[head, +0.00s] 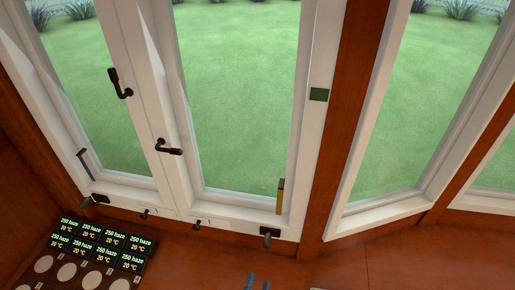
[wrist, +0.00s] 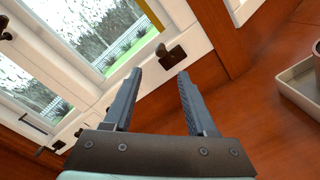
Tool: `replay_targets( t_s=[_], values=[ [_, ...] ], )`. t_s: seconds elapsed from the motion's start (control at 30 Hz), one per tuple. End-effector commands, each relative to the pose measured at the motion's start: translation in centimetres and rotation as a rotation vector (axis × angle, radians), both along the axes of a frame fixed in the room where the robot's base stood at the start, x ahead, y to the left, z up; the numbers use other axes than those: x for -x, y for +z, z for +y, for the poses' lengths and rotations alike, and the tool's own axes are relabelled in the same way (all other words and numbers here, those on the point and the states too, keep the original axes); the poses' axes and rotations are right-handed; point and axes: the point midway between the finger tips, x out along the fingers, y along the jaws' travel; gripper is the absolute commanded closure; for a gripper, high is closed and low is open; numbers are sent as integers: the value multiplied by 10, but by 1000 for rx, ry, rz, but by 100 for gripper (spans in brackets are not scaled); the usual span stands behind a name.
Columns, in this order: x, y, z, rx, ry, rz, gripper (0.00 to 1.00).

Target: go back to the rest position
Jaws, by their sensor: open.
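My gripper (wrist: 156,88) is open in the wrist view. Its two dark fingers stand apart with nothing between them. Beyond the fingertips is a dark catch (wrist: 171,56) on the white window frame. In the head view only small grey tips of my gripper (head: 257,283) show at the bottom edge, over the brown wooden surface. The same window (head: 230,115) stands behind, with dark handles and catches on its white frame.
A board of small displays reading "250 haze 20 °C" (head: 103,241) lies at the lower left, with pale round discs in front. A grey tray (wrist: 301,80) is at the right of the wrist view. The wooden surface (head: 200,262) between is clear.

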Motion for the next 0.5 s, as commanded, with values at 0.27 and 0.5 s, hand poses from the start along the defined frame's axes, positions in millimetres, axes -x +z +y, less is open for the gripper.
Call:
replay_targets(
  t_s=[0.27, 0.5],
  values=[
    [-37, 42, 13, -161, 29, -79, 43],
    [-113, 161, 34, -566, 136, -251, 43]
  ],
)
